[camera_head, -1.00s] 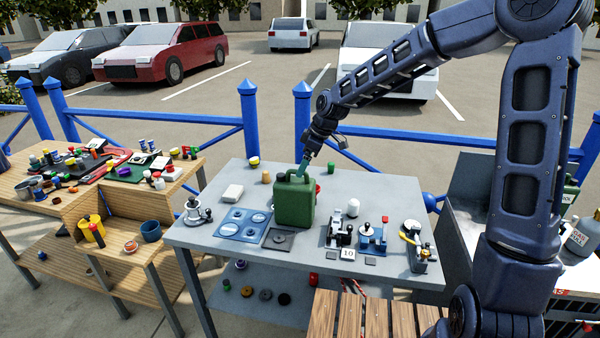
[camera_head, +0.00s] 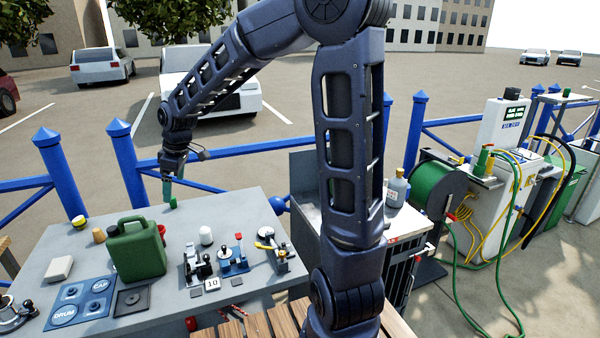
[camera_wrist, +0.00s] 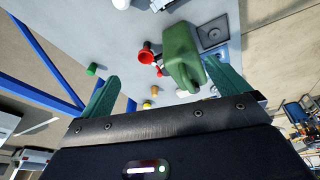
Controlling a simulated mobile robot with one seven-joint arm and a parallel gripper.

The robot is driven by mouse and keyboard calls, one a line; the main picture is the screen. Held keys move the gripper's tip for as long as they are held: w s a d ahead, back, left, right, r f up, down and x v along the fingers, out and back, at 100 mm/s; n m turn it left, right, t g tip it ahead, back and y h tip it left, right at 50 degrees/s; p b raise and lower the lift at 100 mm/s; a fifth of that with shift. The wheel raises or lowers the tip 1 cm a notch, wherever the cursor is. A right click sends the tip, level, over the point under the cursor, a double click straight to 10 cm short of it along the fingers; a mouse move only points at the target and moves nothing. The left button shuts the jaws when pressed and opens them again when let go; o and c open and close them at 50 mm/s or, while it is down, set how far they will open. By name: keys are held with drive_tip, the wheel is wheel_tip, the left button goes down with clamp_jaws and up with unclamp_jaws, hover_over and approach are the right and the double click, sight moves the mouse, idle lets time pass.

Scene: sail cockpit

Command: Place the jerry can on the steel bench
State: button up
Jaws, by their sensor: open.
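The green jerry can (camera_head: 137,250) stands upright on the grey steel bench (camera_head: 235,207), just behind a dark square plate. My gripper (camera_head: 170,189) is above the back of the bench, behind and to the right of the can, pointing down and apart from it. In the wrist view my gripper's teal fingers (camera_wrist: 165,88) are spread wide with nothing held between them. The can (camera_wrist: 182,58) shows beyond the fingers there, closer to the right one. The can's underside is hidden.
Blue panels (camera_head: 78,300), a white block (camera_head: 58,268), small vises (camera_head: 197,262) and coloured caps share the bench. A blue railing (camera_head: 62,178) runs behind it. A counter (camera_head: 310,190) and a green hose reel (camera_head: 437,198) stand to the right. The bench's back right is clear.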

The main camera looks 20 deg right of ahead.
drive_tip(key=s+d+r+m+t+h, duration=0.1)
drive_tip(key=s+d+r+m, duration=0.25)
drive_tip(key=d, duration=0.55)
drive_tip(key=s+d+r+m+t+h, duration=0.1)
drive_tip(key=s+d+r+m, duration=0.2)
drive_tip(key=d, duration=0.6)
drive_tip(key=s+d+m+t, duration=0.1)
drive_tip(key=s+d+m, duration=0.7)
drive_tip(key=s+d, duration=0.5)
drive_tip(key=shift+d+f+h, duration=0.2)
drive_tip(key=shift+d+h, duration=0.1)
drive_tip(key=shift+d, duration=0.65)
